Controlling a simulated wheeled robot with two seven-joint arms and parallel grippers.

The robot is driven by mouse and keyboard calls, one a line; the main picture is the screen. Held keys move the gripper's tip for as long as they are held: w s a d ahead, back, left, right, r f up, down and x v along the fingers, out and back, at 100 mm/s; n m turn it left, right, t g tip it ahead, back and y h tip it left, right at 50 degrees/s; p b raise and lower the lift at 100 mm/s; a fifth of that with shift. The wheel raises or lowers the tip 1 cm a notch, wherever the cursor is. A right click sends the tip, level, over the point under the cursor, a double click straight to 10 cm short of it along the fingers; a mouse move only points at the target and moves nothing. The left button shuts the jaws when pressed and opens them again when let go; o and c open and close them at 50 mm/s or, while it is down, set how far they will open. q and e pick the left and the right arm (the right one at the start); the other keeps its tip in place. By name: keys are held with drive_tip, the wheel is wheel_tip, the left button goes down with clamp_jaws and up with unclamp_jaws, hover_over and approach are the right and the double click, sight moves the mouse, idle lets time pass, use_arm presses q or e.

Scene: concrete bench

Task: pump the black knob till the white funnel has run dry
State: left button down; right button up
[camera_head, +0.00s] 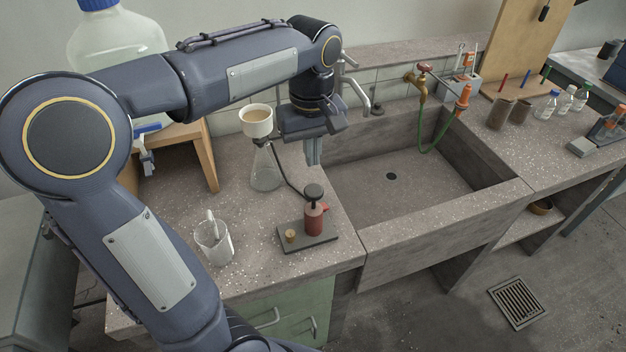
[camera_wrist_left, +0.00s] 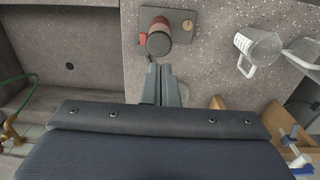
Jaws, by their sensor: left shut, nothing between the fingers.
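The black knob (camera_head: 313,191) tops a red hand pump (camera_head: 314,218) on a dark base plate (camera_head: 307,238) near the bench's front edge. The white funnel (camera_head: 256,121) sits on a clear conical flask (camera_head: 266,168) and holds tan liquid. A dark hose runs from the flask to the pump. My left gripper (camera_head: 313,152) is shut and empty, fingers down, behind the pump and right of the funnel. In the left wrist view, the shut fingers (camera_wrist_left: 162,84) appear just below the knob (camera_wrist_left: 159,43) in the picture, apart from it. My right gripper is not in view.
A stone sink (camera_head: 400,185) with a tap and green hose lies to the right. A wooden stand (camera_head: 207,150) carries a large bottle (camera_head: 117,45) behind my arm.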

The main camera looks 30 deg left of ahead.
sight(312, 191)
use_arm(q)
wheel_tip(312, 191, down, 8)
drive_tip(key=shift+r, duration=0.2)
wheel_tip(312, 191, down, 4)
drive_tip(key=b, duration=0.3)
drive_tip(key=shift+f, duration=0.15)
drive_tip(key=shift+s, duration=0.1)
